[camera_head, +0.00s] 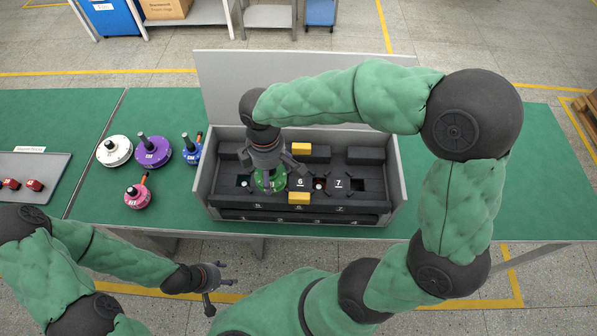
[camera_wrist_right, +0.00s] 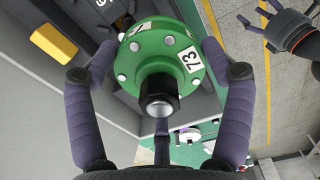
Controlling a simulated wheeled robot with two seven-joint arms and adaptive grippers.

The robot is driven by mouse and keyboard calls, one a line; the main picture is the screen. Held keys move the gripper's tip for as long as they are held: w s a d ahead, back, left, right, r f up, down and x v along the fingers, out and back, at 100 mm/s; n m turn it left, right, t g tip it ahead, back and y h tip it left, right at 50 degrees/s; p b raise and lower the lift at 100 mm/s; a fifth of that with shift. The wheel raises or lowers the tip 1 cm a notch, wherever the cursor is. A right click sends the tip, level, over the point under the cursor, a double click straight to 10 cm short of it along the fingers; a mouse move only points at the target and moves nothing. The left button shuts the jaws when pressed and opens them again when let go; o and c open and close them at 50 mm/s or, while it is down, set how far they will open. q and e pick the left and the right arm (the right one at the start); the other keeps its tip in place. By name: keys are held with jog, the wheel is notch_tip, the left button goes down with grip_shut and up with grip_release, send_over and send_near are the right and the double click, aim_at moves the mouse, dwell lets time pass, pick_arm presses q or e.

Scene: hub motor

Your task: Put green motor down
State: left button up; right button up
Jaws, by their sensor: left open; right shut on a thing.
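The green motor (camera_head: 262,184), a round flanged disc with a dark shaft, is over the left end of the black fixture (camera_head: 330,217) in the head view. In the right wrist view the green motor (camera_wrist_right: 160,62) carries a white label reading 73. My right gripper (camera_head: 270,178) is shut on it from above, its fingers around the flange. Whether the motor's underside touches the fixture is hidden. My left gripper (camera_head: 213,289) is open and empty in front of the table; it also shows in the right wrist view (camera_wrist_right: 262,22).
A grey box (camera_head: 201,185) with a raised lid (camera_head: 220,80) surrounds the fixture. Slots marked 6 and 7 and yellow blocks (camera_head: 299,197) lie to the right. White (camera_head: 115,151), purple (camera_head: 152,152), blue (camera_head: 191,149) and pink (camera_head: 137,197) motors stand left. A grey tray (camera_head: 45,170) is far left.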

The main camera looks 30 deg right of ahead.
jog(key=d+f, duration=0.2)
jog(key=d, duration=0.1)
jog(key=w+d+f+b, duration=0.1)
jog(key=d+f, duration=0.1)
jog(key=d, duration=0.1)
jog(key=d+f, duration=0.3)
jog(key=shift+w+b, duration=0.35)
jog(key=shift+b, duration=0.05)
jog(key=shift+d+f+b, duration=0.2)
jog(key=shift+f+b, duration=0.1)
jog(key=shift+f, duration=0.7)
jog(key=shift+d+f+b, duration=0.2)
jog(key=shift+f+b, duration=0.05)
jog(key=shift+f, duration=0.75)
jog(key=shift+f, duration=0.1)
jog(key=o, duration=1.6)
jog(key=shift+f, duration=0.1)
notch_tip(320, 180, up, 12)
jog(key=p, duration=0.2)
jog(key=shift+p, duration=0.4)
